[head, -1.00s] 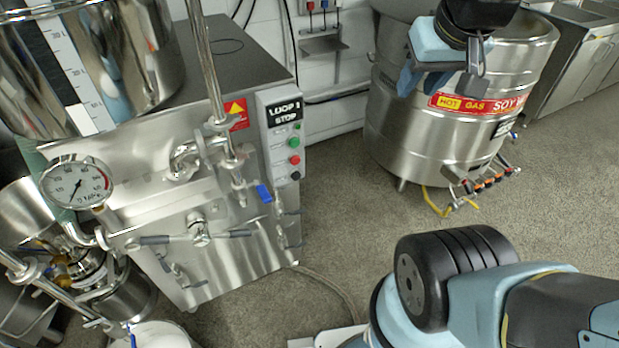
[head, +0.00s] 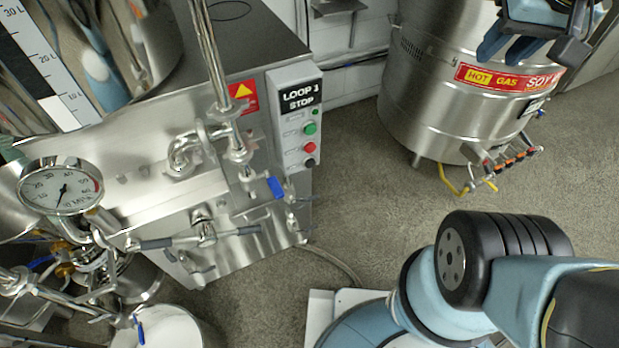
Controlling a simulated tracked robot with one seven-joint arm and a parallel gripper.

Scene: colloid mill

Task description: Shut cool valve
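No label reading "cool" is legible on any valve. A blue-handled valve (head: 275,187) sits on the pipework at the machine's front, below the LOOP 1 STOP box; its handle is tilted. Another blue lever (head: 140,331) stands upright at the bottom left, above a white bucket. I cannot tell which is the cool valve. My gripper (head: 530,48) is at the top right edge, in front of the soy kettle and far from both. Its fingers look apart, with nothing seen between them.
The steel machine (head: 150,185) carries a pressure gauge (head: 61,186) and a control box (head: 297,120). The soy kettle (head: 435,95) has small orange-tipped taps (head: 510,160) low on its front. A white bucket (head: 175,330) stands at bottom left. Floor between machine and kettle is clear.

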